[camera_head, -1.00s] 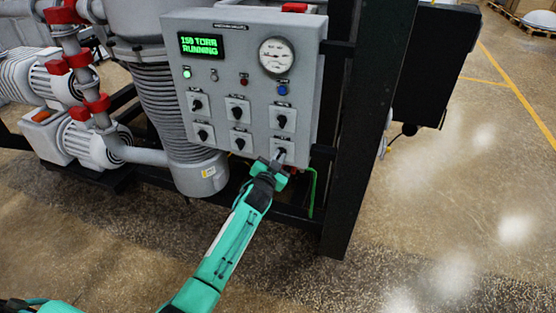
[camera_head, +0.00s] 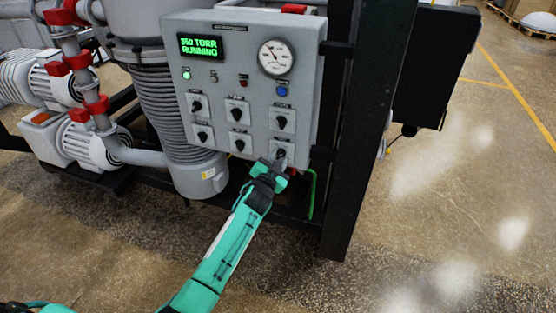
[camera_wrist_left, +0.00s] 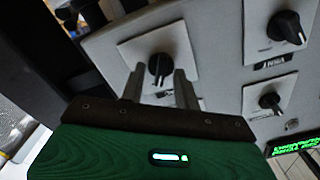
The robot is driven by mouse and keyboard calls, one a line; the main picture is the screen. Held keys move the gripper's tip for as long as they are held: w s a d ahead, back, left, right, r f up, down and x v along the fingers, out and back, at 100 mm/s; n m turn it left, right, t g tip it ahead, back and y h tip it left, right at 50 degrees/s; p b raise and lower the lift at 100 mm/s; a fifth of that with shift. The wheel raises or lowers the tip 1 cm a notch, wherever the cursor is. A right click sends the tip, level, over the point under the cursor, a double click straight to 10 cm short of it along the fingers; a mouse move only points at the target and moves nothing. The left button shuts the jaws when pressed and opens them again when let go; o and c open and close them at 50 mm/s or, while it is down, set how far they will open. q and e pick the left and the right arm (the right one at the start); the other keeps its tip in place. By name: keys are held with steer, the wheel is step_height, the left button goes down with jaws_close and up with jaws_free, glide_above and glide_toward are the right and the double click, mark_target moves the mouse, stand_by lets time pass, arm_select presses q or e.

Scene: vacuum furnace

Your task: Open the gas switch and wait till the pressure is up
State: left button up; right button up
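The grey control panel (camera_head: 215,110) carries several black rotary switches on white plates. My left gripper (camera_head: 280,160) is at the bottom right switch, which it partly hides; I cannot read its label to confirm it is the gas switch. In the left wrist view, that switch's black knob (camera_wrist_left: 160,68) sits between the two spread fingertips (camera_wrist_left: 160,80), with small gaps visible beside it. The green display (camera_head: 200,46) reads 350 TORR, RUNNING. The round pressure gauge (camera_head: 276,57) is at the panel's upper right. My right gripper is out of view.
A black frame post (camera_head: 362,150) stands just right of the panel. Pumps (camera_head: 90,145) and a ribbed pipe (camera_head: 165,100) stand on the left. A green cable (camera_head: 312,195) hangs below the panel. The floor in front and right is clear.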

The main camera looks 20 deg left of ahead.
arm_select(q)
steer(key=shift+s, duration=0.45)
steer(key=s+b, duration=0.3)
steer(key=s, duration=1)
steer(key=shift+a, duration=0.25)
steer(key=shift+f, duration=0.1)
